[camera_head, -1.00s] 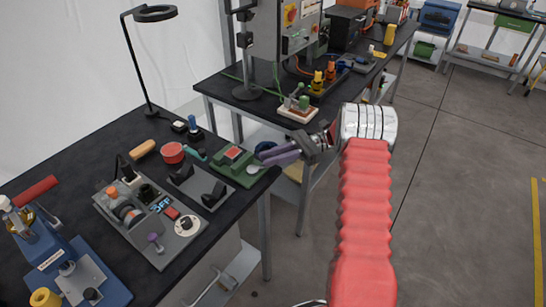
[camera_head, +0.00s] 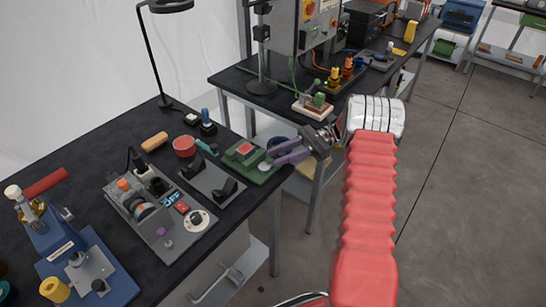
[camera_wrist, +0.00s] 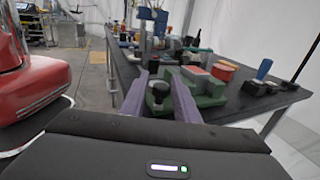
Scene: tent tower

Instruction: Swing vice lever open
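The green vice (camera_head: 248,154) with a red block on top sits at the right edge of the near black workbench. A pale round end (camera_head: 265,167) shows on its side facing my gripper; I cannot tell its lever's full shape. My gripper (camera_head: 271,159) has purple fingers and is beside this end of the vice. In the wrist view, the vice (camera_wrist: 208,97) lies ahead and slightly right. The fingers (camera_wrist: 160,84) are apart, with a dark round knob (camera_wrist: 159,90) on a green part seen between them. I cannot tell whether they touch it.
A grey plate with black blocks (camera_head: 212,182), a red round tin (camera_head: 184,146) and a grey panel with switches (camera_head: 160,220) are on the same bench. A second bench (camera_head: 228,82) stands behind. Open floor (camera_head: 450,200) lies to the right.

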